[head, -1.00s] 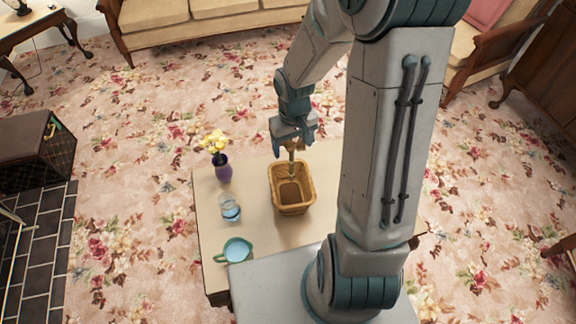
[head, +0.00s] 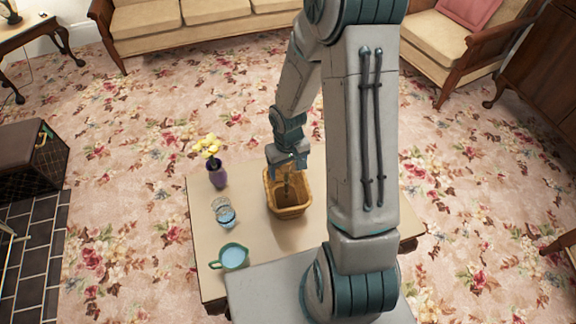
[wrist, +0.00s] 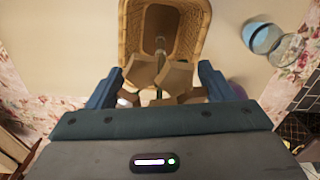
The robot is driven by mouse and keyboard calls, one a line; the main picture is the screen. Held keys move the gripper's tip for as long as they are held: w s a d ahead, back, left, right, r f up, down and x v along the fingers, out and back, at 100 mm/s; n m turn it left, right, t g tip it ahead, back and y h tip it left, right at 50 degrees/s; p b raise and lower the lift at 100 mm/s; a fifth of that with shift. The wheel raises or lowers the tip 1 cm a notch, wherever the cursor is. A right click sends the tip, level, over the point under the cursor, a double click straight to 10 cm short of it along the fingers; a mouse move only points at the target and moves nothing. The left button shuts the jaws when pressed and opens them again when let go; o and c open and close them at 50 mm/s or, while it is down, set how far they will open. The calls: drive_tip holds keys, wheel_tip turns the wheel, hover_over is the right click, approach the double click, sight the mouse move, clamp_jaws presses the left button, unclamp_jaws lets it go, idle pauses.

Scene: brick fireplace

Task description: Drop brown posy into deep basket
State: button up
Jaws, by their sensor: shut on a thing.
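The deep basket (head: 290,211) is wicker and stands upright on the low table; its rim also shows in the wrist view (wrist: 125,32). My gripper (head: 287,164) is just above the basket's far side, fingers pointing down. It is shut on the brown posy (wrist: 175,77), whose tan-brown petals show between the fingers in the wrist view. The posy's stem (head: 287,188) hangs down inside the basket opening. Whether the stem touches the basket floor I cannot tell.
The table (head: 270,235) also holds a purple vase (head: 218,176) with yellow flowers, a glass of water (head: 227,216) and a teal mug (head: 234,256), all left of the basket. A sofa (head: 200,22) stands behind on the flowered carpet.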

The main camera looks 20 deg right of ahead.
drive_tip(key=shift+f+b, duration=0.45)
drive_tip(key=shift+f, duration=0.15)
drive_tip(key=o, duration=1)
drive_tip(key=shift+r, duration=0.15)
wheel_tip(320, 180, up, 13)
drive_tip(key=p, duration=0.3)
drive_tip(key=shift+r, duration=0.2)
drive_tip(key=s+r+t, duration=0.1)
drive_tip(key=s+r, duration=0.3)
drive_tip(key=r, duration=0.1)
drive_tip(key=s+r+m, duration=0.1)
drive_tip(key=s+r, duration=0.3)
drive_tip(key=r, duration=0.1)
drive_tip(key=s+r+m+t, duration=0.1)
drive_tip(key=s+r, duration=0.4)
drive_tip(key=shift+a+t, duration=0.15)
drive_tip(key=shift+t, duration=0.15)
drive_tip(key=shift+f, duration=0.1)
